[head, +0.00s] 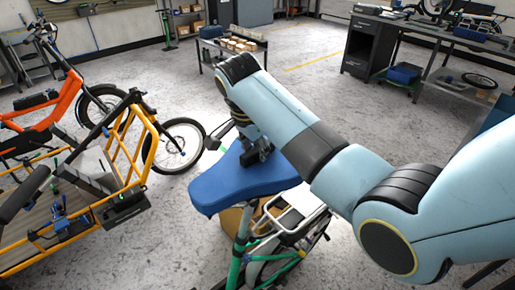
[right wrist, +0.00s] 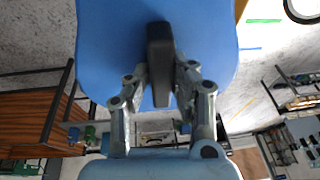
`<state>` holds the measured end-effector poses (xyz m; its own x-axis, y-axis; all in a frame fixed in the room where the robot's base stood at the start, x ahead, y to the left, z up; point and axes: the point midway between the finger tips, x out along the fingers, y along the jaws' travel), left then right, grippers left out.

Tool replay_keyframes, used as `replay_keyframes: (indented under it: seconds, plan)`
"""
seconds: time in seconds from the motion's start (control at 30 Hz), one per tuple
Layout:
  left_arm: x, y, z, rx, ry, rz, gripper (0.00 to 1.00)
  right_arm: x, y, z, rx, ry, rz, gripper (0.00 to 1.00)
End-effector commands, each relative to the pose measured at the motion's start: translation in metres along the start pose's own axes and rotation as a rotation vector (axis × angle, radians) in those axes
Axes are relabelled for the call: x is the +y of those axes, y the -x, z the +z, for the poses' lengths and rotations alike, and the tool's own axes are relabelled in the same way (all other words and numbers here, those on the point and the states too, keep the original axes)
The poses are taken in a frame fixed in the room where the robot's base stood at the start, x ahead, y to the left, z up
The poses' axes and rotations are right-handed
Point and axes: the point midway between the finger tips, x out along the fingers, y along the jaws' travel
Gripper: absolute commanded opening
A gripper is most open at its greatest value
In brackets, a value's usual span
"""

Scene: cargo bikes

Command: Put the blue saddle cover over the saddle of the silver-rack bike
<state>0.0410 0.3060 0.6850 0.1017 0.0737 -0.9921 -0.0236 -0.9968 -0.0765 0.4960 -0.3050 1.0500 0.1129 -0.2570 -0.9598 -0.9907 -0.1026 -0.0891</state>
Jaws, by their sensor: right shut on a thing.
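The blue saddle cover (head: 235,186) is spread above the seat post of a green bike (head: 237,245) in the head view. The silver rack (head: 300,207) of this bike shows just behind and right of the cover. The saddle itself is hidden under the cover, and I cannot tell whether the cover touches it. In the right wrist view the cover (right wrist: 205,45) spreads past the fingers (right wrist: 160,65) on both sides. My left gripper is not in view.
A yellow-framed cargo bike (head: 128,150) and an orange bike (head: 52,113) stand at the left. A low cart with small boxes (head: 232,52) stands at the back. Workbenches (head: 430,40) line the far right. Grey floor between them is open.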

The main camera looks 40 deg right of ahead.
Motion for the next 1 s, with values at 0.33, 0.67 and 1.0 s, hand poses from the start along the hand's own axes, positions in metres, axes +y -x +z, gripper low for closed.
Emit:
replay_keyframes:
  seconds: [0.33, 0.67, 1.0]
  plan:
    - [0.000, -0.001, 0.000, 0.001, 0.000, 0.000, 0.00, 0.000, -0.002, 0.001, 0.000, 0.000, 0.000, 0.00]
    - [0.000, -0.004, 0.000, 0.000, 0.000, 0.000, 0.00, 0.001, -0.009, 0.002, 0.000, 0.000, -0.001, 0.00]
    - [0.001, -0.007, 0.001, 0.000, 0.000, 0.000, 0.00, 0.002, -0.017, 0.004, 0.000, 0.000, 0.000, 0.00]
